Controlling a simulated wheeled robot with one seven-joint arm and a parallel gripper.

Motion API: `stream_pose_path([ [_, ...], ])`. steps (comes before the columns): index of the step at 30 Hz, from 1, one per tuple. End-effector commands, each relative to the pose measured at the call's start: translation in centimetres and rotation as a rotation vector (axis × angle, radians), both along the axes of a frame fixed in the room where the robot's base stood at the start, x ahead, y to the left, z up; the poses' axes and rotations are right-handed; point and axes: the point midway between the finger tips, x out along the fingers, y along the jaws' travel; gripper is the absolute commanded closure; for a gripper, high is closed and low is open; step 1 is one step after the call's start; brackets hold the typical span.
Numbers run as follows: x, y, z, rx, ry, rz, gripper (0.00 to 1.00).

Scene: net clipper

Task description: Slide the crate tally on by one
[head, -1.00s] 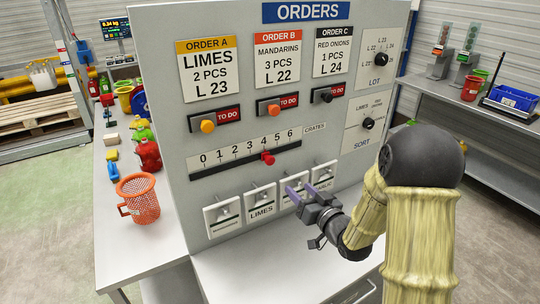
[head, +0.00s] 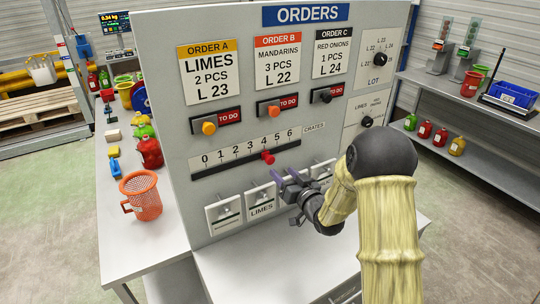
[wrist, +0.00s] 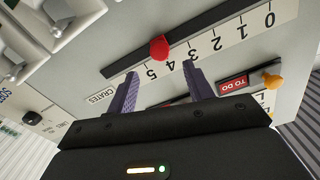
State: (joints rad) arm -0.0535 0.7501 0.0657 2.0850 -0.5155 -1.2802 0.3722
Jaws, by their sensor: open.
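The crate tally is a slot with a printed scale (head: 235,152) from 0 to 6 on the grey orders panel. Its red knob (head: 268,157) sits at about 4. In the wrist view the knob (wrist: 159,47) shows beyond the fingertips, between them in the picture, with the scale (wrist: 243,32) upside down. My gripper (head: 284,176) has purple fingers spread apart, empty, just below the knob and in front of the lower switches. The fingers (wrist: 160,76) look apart from the knob.
Below the slot is a row of switch plates (head: 223,213), partly hidden by my gripper. Above it are order buttons, one orange (head: 209,128). The white ledge (head: 270,265) below the panel is clear.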

Motion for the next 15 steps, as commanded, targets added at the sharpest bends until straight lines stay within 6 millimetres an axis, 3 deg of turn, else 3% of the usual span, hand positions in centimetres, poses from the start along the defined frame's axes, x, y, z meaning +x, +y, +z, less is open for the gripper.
stream_pose_path([
  [15,6.5,4.5,0.2,0.0,0.001,0.001,0.48],
])
